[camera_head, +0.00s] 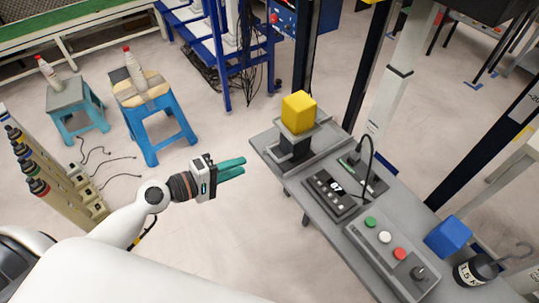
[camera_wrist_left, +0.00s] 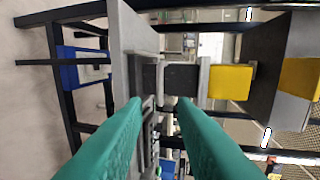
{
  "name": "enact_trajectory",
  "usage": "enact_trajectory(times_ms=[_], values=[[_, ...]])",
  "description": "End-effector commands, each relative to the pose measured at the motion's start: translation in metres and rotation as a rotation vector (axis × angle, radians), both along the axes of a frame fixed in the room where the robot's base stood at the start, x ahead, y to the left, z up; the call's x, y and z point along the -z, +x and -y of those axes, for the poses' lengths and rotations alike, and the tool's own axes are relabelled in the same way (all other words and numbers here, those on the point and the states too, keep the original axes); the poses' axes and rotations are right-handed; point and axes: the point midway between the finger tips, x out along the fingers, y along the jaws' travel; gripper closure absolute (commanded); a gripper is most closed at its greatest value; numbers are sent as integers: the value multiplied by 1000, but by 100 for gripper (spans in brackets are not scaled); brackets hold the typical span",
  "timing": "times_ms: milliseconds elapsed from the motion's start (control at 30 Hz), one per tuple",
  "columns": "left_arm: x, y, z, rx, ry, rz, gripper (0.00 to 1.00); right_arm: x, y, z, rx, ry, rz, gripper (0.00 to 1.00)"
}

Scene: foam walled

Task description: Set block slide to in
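A yellow block (camera_head: 298,112) sits on a small grey plate on top of a black body (camera_head: 294,146) at the far left end of the grey bench. This looks like the block slide, but I cannot tell how far in or out it is. In the left wrist view the picture is turned sideways, and the yellow block (camera_wrist_left: 230,82) and black body (camera_wrist_left: 182,79) lie beyond the fingertips. My left gripper (camera_head: 244,166) has green fingers apart and is empty. It hovers left of the bench, touching nothing. My right gripper is not in view.
The bench (camera_head: 268,149) also bears a display box (camera_head: 331,190), a button panel (camera_head: 385,237), a blue cube (camera_head: 448,236) and a dark weight (camera_head: 475,269). Blue stools (camera_head: 160,130) stand at the left.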

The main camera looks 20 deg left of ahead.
Motion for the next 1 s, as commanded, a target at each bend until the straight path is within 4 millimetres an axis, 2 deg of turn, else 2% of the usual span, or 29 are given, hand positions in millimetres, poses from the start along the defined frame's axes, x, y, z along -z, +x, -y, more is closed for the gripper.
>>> enact_trajectory(times_ms=[200,500,700,1000], values=[[3,32,25,-1,-3,3,75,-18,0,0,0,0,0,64],[18,73,56,-2,0,1,75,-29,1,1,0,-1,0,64],[23,83,65,-2,2,1,75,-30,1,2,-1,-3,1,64],[24,84,66,-1,3,1,77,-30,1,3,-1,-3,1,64]])
